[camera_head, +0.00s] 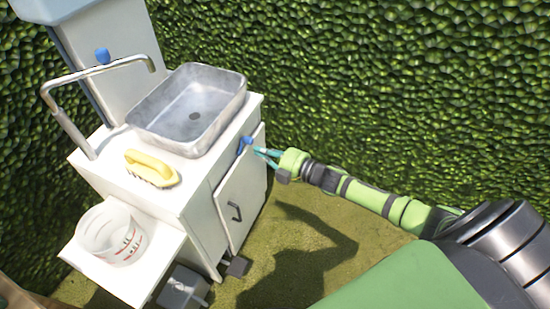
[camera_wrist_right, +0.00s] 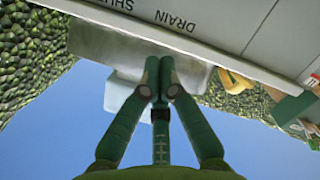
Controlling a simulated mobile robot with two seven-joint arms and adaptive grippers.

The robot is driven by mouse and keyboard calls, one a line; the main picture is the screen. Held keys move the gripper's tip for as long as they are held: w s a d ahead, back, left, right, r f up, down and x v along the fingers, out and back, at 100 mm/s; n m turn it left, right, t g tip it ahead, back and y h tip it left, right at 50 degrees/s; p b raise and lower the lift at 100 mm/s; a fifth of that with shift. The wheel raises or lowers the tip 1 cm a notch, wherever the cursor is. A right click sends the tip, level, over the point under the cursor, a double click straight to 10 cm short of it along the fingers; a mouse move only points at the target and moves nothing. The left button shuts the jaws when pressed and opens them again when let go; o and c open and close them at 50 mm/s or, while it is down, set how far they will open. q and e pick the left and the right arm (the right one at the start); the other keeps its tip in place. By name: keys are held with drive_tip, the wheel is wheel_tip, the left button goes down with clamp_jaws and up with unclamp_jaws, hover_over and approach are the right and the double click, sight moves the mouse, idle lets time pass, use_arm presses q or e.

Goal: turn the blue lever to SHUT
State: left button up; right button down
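The small blue lever (camera_head: 244,143) sits at the top edge of the white cabinet's front (camera_head: 236,195), below the sink; its exact setting is too small to tell. My right gripper (camera_head: 262,153) is just right of the lever, with a small gap or light contact that I cannot tell. In the right wrist view, its two green fingers (camera_wrist_right: 160,75) meet at the tips, with nothing seen between them. The wrist view shows the printed word DRAIN (camera_wrist_right: 176,18) and a partly cut-off SHUT label (camera_wrist_right: 124,4) on the cabinet front; the lever is not seen there. My left gripper is not in view.
A grey sink (camera_head: 195,110) and a yellow-handled brush (camera_head: 150,168) are on the cabinet top, beside a curved tap (camera_head: 100,75). A clear bucket (camera_head: 110,237) stands on a lower white shelf. A green hedge (camera_head: 400,90) rises behind; the grass right of the cabinet is clear.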

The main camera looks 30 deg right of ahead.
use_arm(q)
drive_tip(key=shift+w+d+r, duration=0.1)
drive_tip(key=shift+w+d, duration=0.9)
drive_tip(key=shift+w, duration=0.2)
use_arm(e)
drive_tip(key=v, duration=0.4)
drive_tip(key=shift+s+d+f, duration=0.1)
drive_tip(key=shift+s+d, duration=0.1)
drive_tip(key=shift+d, duration=0.25)
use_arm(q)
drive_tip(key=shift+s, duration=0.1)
